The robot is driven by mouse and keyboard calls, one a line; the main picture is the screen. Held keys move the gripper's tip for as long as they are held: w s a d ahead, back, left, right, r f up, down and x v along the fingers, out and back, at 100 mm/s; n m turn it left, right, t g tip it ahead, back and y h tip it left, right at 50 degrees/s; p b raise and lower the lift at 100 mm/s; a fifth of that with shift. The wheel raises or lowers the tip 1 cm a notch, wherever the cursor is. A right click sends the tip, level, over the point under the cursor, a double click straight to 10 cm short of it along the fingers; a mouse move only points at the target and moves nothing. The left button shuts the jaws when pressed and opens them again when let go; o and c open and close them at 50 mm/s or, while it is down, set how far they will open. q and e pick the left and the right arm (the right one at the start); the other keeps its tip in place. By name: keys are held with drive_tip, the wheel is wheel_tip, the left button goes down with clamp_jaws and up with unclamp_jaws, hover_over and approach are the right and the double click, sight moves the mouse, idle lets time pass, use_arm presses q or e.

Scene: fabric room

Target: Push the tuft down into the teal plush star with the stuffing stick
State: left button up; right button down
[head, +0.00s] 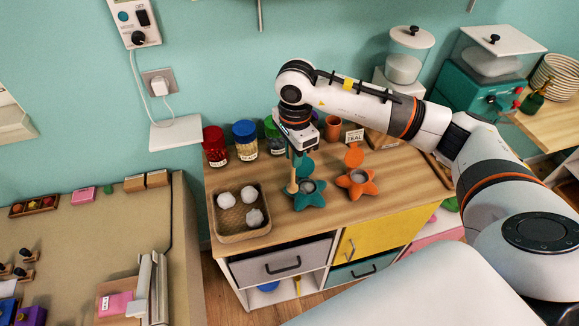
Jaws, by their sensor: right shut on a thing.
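The teal plush star (313,200) sits on the wooden counter with a round opening on top and a teal flap raised behind it. My right gripper (297,154) hangs above the star's left rear side, shut on the stuffing stick (292,184). The stick is wooden and points down, its lower end at the left edge of the star's opening; I cannot tell whether it touches. White tufts (227,200) lie in a woven tray (243,236) left of the star. I cannot make out a tuft inside the star. My left gripper is not in view.
An orange star (358,190) stands close to the right. Drawers (281,262) are below. The counter's front right is clear.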

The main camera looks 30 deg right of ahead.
use_arm(q)
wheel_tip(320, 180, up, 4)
drive_tip(key=p, duration=0.3)
use_arm(e)
drive_tip(key=w+d+m, duration=0.4)
drive_tip(key=d+m, duration=0.2)
drive_tip(key=m, duration=0.6)
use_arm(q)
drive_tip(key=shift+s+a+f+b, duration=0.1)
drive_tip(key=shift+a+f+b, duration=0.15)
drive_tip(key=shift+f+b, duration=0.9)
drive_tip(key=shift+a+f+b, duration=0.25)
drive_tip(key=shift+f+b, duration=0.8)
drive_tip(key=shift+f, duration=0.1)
use_arm(e)
wheel_tip(320, 180, down, 7)
drive_tip(key=d+m, duration=0.1)
drive_tip(key=m, duration=0.1)
drive_tip(key=shift+w+d, duration=0.15)
use_arm(q)
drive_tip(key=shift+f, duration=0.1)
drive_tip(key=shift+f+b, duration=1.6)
drive_tip(key=shift+b, duration=0.1)
use_arm(e)
drive_tip(key=shift+f, duration=1.9)
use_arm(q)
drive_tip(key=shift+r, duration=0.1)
use_arm(e)
drive_tip(key=shift+r, duration=0.1)
